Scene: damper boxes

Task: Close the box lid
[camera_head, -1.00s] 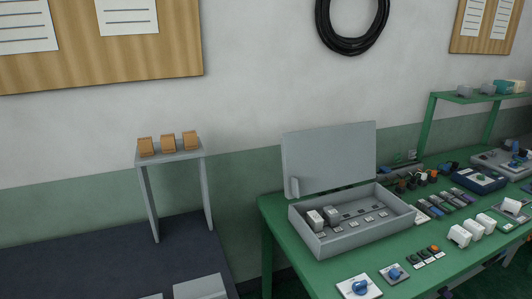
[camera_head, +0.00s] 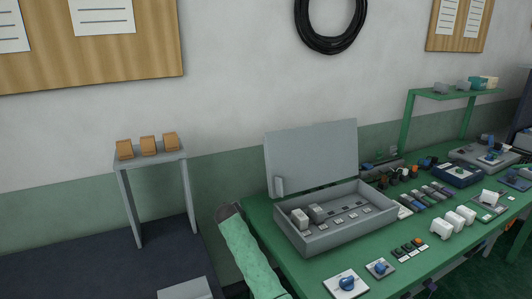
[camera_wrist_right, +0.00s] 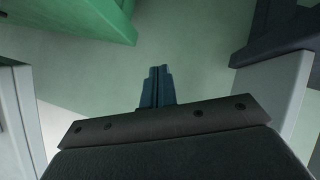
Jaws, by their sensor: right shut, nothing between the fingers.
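The grey box (camera_head: 345,231) stands on the green table with its lid (camera_head: 312,155) open, raised nearly upright at the back edge. A small light tab (camera_head: 279,186) shows at the lid's lower left. Two grey modules (camera_head: 300,218) sit in the left part of the box, and several small labelled spots line its floor. My right gripper (camera_wrist_right: 159,78) is shut and empty in the right wrist view, with its fingertips touching nothing visible. The box does not show clearly in that view. My left gripper is not in view.
A mint-green arm link of mine (camera_head: 247,258) rises beside the green table's (camera_head: 262,219) left edge, left of the box. White blocks (camera_head: 459,218), blue-knobbed switches (camera_head: 347,283) and other small parts crowd the table right of and before the box. A small grey stand (camera_head: 130,203) is at left.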

